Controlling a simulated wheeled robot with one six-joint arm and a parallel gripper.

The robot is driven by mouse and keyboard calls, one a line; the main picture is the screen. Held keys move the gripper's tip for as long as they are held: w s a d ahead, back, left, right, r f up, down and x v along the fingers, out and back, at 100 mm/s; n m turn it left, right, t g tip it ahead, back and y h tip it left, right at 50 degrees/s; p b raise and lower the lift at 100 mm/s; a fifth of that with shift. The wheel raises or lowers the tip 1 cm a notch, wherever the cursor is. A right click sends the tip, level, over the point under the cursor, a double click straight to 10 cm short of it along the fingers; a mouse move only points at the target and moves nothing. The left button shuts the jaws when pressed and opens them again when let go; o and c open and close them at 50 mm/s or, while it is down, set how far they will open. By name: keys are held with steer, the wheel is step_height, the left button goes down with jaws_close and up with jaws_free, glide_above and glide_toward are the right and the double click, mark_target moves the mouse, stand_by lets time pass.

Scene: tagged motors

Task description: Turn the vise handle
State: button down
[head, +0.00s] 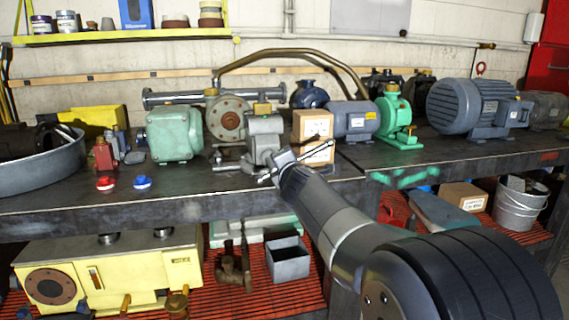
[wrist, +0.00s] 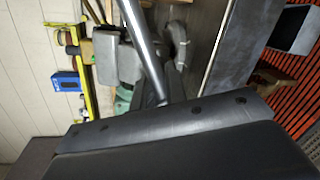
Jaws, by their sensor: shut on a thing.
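The grey vise (head: 264,136) stands at the front edge of the workbench in the head view. Its thin metal handle (head: 318,151) runs at a slant, with its right end higher than its left. My gripper (head: 284,164) reaches in from the lower right and is shut on the handle near its middle; its fingertips are small and partly hidden there.
A cardboard box (head: 313,128) stands just right of the vise. Motors (head: 473,104) fill the right side. The workbench front edge (head: 120,212) lies below.

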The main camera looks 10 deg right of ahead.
steer(key=shift+s+d+f, duration=0.1)
steer(key=shift+d+f, duration=0.05)
steer(key=shift+f, duration=0.3)
steer(key=c, duration=1.8)
jaws_free()
steer(key=o, duration=0.4)
steer(key=shift+s+r, duration=0.1)
steer(key=shift+r, duration=0.15)
steer(key=shift+c, duration=0.2)
steer(key=s+r+p, duration=0.1)
steer(key=s+r, duration=0.1)
steer(key=s, duration=0.8)
steer(key=shift+s+a, duration=0.3)
steer(key=shift+a, duration=0.15)
